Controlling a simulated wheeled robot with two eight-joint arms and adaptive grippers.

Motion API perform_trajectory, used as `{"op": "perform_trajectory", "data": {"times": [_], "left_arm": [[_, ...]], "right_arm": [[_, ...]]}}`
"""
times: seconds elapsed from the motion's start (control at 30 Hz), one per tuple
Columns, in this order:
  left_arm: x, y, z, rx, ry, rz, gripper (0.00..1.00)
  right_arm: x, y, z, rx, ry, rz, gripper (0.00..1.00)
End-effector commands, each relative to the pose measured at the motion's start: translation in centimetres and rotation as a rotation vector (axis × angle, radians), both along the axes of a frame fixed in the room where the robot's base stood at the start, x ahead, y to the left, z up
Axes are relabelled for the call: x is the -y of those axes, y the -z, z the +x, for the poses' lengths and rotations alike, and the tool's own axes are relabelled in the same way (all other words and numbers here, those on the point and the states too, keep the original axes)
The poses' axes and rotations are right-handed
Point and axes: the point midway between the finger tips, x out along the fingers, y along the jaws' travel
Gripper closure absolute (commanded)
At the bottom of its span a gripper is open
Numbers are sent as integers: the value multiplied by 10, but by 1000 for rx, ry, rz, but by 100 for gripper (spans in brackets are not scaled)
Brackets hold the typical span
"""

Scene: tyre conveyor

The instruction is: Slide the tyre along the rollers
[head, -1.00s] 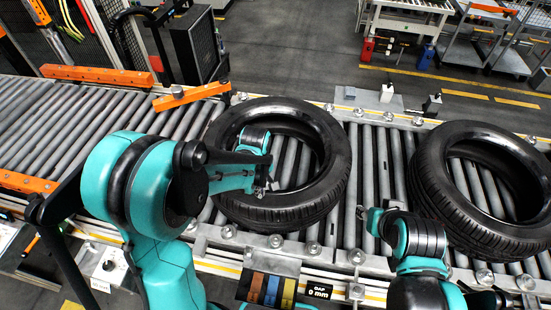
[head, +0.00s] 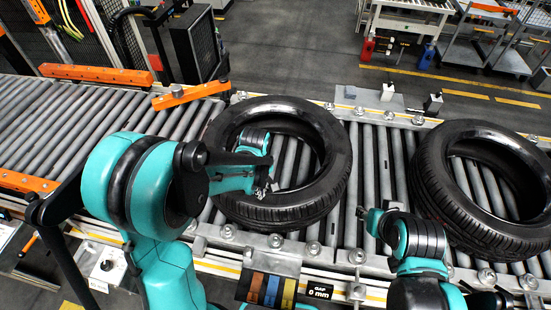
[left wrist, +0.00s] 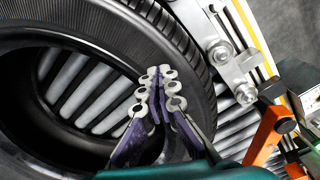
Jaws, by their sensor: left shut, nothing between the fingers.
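One black tyre (head: 333,160) lies flat on the rollers in the middle of the head view. A second tyre (head: 430,190) lies flat to its right, with a gap of bare rollers between them. My left gripper (head: 264,188) is shut and empty at the near inner rim of the middle tyre; the head view does not show clearly whether it touches. In the left wrist view, the shut fingers (left wrist: 158,80) appear over the tyre wall (left wrist: 192,62), with rollers showing through its hole. My right gripper (head: 368,216) is at the near side of the gap, its fingers unclear.
The roller conveyor (head: 90,125) runs left to right, and its left stretch is empty. An orange-ended bar (head: 190,95) sticks over the rollers left of the middle tyre. Bolted rails with round knobs line both edges.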

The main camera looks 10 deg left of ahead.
Motion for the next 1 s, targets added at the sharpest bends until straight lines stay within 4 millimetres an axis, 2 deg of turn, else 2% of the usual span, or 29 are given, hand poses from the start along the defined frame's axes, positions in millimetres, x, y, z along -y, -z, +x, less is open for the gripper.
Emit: {"op": "perform_trajectory", "data": {"times": [0.37, 0.53, 1.0], "left_arm": [[0, 13, 0, 0, 0, 0, 100], [1, 11, 2, 0, 0, 0, 100], [10, 11, 32, 0, 0, 0, 100]], "right_arm": [[0, 12, 0, 0, 0, 0, 60], [0, 11, 0, 0, 0, 0, 60], [0, 18, 0, 0, 0, 0, 60]]}}
